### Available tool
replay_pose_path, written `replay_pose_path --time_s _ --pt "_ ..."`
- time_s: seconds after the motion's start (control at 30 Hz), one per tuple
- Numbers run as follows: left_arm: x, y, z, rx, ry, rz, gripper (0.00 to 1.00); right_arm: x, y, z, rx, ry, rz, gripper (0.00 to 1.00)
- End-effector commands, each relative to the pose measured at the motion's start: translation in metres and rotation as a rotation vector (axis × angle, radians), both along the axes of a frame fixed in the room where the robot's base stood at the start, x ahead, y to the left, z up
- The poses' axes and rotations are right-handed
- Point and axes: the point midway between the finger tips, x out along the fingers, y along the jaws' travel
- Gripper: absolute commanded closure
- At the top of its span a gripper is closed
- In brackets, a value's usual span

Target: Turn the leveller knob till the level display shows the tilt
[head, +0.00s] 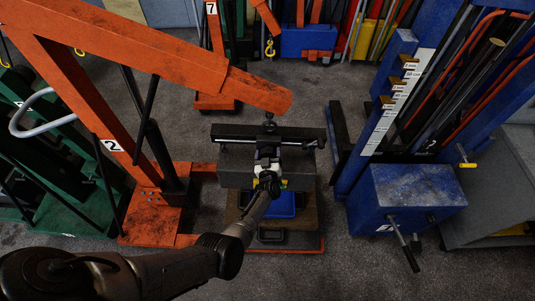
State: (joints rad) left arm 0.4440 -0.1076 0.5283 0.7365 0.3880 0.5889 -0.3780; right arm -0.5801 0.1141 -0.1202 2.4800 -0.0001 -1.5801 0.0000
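A dark leveller bar (235,132) hangs under the tip of the orange crane boom (255,90), across the top of a grey block (235,165). My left arm comes in from the lower left. Its gripper (267,170) is at the middle of the block's near side, just below the bar. The gripper is small and partly hidden by its own wrist, so I cannot tell whether its fingers are open or touching anything. I cannot make out the leveller knob or the level display clearly; the gripper covers the middle of the bar. My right gripper is not in view.
The orange crane base (150,215) stands left of the block. A blue tray (286,206) lies under its near side. A blue machine (405,195) with a crank handle stands on the right. Green equipment is at far left. Grey floor (345,260) is clear at the lower right.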

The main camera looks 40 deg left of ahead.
Motion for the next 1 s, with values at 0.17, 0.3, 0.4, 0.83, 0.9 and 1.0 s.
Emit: replay_pose_path --time_s 0.17,0.3,0.4,0.83,0.9,1.0 --pt "0.000 -0.001 0.000 -0.001 -0.001 -0.001 0.06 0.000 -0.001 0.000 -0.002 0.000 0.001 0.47" --pt "0.000 0.000 0.000 0.000 -0.002 0.001 0.02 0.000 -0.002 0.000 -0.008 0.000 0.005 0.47" --pt "0.000 0.001 0.001 0.001 -0.003 0.002 0.02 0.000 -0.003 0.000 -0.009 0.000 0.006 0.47" --pt "-0.042 -0.032 0.006 0.000 0.000 0.002 0.02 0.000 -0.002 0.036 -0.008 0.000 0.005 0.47" --pt "-0.052 -0.041 0.004 -0.001 0.001 0.001 0.02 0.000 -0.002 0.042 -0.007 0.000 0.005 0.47" --pt "-0.065 -0.051 0.004 0.000 0.000 0.001 0.02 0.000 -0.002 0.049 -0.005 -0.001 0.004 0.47"
